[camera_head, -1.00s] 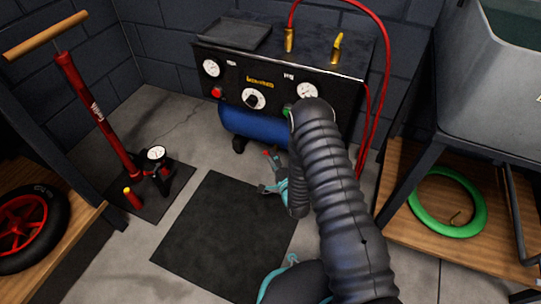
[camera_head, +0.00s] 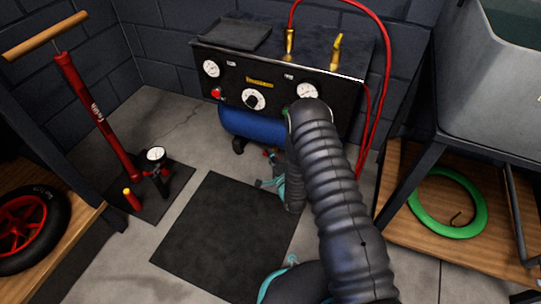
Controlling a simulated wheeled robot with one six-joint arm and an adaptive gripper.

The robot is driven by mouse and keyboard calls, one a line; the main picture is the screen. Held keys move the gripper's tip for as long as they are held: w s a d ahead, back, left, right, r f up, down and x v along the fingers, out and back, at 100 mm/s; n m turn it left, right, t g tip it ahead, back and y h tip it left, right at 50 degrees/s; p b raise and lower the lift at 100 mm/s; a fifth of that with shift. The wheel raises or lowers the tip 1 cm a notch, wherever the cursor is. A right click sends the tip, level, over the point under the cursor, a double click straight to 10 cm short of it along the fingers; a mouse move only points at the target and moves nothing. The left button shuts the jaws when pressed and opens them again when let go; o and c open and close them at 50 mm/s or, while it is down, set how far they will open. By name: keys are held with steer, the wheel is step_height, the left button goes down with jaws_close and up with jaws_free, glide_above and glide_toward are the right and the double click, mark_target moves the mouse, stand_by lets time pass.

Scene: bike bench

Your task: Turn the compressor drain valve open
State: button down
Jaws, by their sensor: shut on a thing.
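The compressor has a blue tank (camera_head: 250,126) under a black gauge panel (camera_head: 232,88), standing against the back wall. My teal gripper (camera_head: 271,160) is low in front of the tank, partly hidden behind my own arm. Its fingers are shut on the drain valve, of which only a small red part (camera_head: 267,152) shows at the fingertips below the tank. The rest of the valve is hidden, and its exact angle is too small to tell.
A black mat (camera_head: 222,235) lies on the floor in front of the compressor. A red floor pump (camera_head: 97,118) stands at left. A red hose (camera_head: 383,85) loops down the compressor's right side. A wooden shelf (camera_head: 400,180) with a green tire (camera_head: 420,215) is at right.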

steer(key=shift+r, duration=0.1)
steer(key=shift+n+g+h+p, duration=0.3)
steer(key=shift+n+g+p, duration=0.1)
steer(key=shift+n+g, duration=0.3)
steer(key=shift+r+n+g+h+p, duration=0.1)
steer(key=shift+n+g+h+p, duration=0.2)
steer(key=shift+n+g+h, duration=0.4)
steer(key=n+g+h, duration=0.2)
steer(key=n+h, duration=0.1)
steer(key=shift+w+a+g+h, duration=0.1)
steer(key=shift+g+h, duration=0.3)
steer(key=shift+n+g+h+p, duration=0.6)
steer(key=shift+n+h+p, duration=0.25)
steer(key=shift+h, duration=0.35)
steer(key=n+h+p, duration=0.1)
steer(key=p, duration=0.1)
steer(key=shift+g+p, duration=0.3)
steer(key=shift+h, duration=0.3)
steer(key=shift+p, duration=0.4)
